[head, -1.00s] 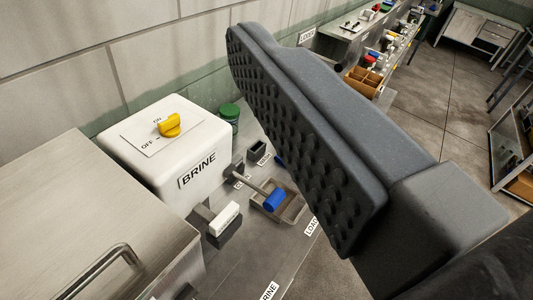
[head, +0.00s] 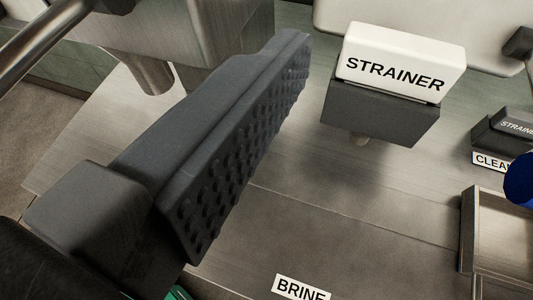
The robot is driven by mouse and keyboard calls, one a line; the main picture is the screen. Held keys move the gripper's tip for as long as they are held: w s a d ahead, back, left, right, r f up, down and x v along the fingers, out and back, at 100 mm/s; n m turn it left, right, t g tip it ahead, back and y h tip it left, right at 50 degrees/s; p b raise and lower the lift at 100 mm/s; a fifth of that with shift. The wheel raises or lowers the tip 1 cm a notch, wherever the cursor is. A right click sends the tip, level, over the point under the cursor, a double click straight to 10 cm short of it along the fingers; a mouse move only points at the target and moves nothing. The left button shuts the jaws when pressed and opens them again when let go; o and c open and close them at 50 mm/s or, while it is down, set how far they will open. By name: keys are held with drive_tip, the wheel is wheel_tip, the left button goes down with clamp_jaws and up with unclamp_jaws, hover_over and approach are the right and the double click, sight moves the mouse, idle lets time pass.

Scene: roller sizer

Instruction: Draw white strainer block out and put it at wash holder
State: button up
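The white strainer block (head: 403,62), marked STRAINER, sits in a dark grey holder (head: 385,115) in front of a white housing. A light stub shows under the holder. One ribbed finger of my gripper (head: 245,145) fills the left middle of the head view. Its studded pad faces right and is bare, with nothing against it. No holder labelled as the wash holder is readable in this view.
A dark holder (head: 500,130) marked STRAINER, with a CLEAN label, stands at the right edge. Beside it are a blue handle end (head: 520,182) and a metal tray (head: 470,235). A BRINE label (head: 301,289) lies at the bottom. The bench between is bare.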

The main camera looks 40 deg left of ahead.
sight(402, 42)
drive_tip(key=x, duration=0.4)
drive_tip(key=f+x, duration=0.1)
drive_tip(key=x, duration=0.3)
drive_tip(key=s+f+x, duration=0.1)
drive_tip(key=x, duration=0.4)
drive_tip(key=shift+w+a+f, duration=0.1)
drive_tip(key=shift+a+f, duration=0.1)
drive_tip(key=shift+a, duration=0.1)
drive_tip(key=c, duration=1.1)
